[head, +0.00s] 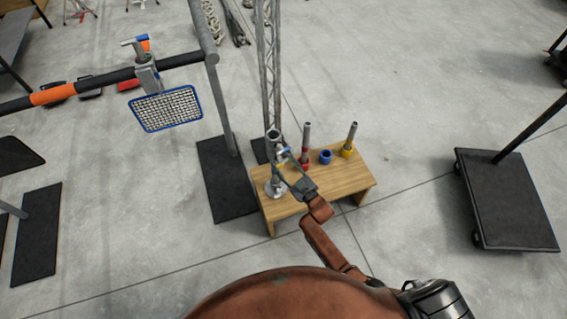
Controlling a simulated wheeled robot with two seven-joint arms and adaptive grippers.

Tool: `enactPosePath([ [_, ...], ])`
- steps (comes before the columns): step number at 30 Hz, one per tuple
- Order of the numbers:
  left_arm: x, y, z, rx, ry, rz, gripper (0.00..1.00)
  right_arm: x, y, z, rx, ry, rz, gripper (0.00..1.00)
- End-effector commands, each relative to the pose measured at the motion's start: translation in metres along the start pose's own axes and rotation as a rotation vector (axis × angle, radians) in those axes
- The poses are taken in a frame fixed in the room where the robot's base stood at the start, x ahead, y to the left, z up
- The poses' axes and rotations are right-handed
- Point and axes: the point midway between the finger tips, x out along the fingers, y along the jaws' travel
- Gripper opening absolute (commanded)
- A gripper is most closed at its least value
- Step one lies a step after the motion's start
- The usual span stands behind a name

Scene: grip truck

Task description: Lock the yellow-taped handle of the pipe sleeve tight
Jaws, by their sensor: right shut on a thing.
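The pipe sleeve (273,137) is a grey metal upright on a round base (275,188) at the left end of a wooden bench. My right gripper (284,163) reaches in from the lower right and is shut at the sleeve's side, on what looks like its handle. A small patch of yellow shows by the fingertips. The gripper covers most of the handle, so its exact angle cannot be told. My left gripper is out of view.
The wooden bench (345,180) also holds a red-collared pin (305,150), a blue ring (325,157) and a yellow-collared pin (348,145). A lattice truss (268,70) rises behind. A black cart (510,205) stands right.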

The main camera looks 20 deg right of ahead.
Motion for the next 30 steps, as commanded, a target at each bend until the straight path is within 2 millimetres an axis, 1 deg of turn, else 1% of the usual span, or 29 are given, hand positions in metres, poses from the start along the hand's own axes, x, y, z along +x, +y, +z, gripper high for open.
enactPosePath([
  [1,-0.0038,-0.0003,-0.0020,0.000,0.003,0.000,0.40,-0.0001,0.0007,-0.0013,0.034,-0.001,0.000,0.18],
  [6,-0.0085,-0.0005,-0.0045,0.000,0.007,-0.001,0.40,0.0001,0.0000,-0.0009,0.131,-0.001,-0.001,0.18],
  [12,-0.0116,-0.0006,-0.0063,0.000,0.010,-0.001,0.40,0.0000,-0.0003,0.0003,0.203,-0.002,0.000,0.18],
  [19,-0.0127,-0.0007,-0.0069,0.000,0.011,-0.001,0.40,-0.0001,-0.0004,0.0009,0.234,-0.002,0.000,0.18],
  [29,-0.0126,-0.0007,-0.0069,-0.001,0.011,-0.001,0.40,-0.0002,-0.0007,0.0012,0.235,-0.002,0.000,0.18],
  [30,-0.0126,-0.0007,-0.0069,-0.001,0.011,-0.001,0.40,-0.0002,-0.0007,0.0012,0.235,-0.002,0.000,0.43],
])
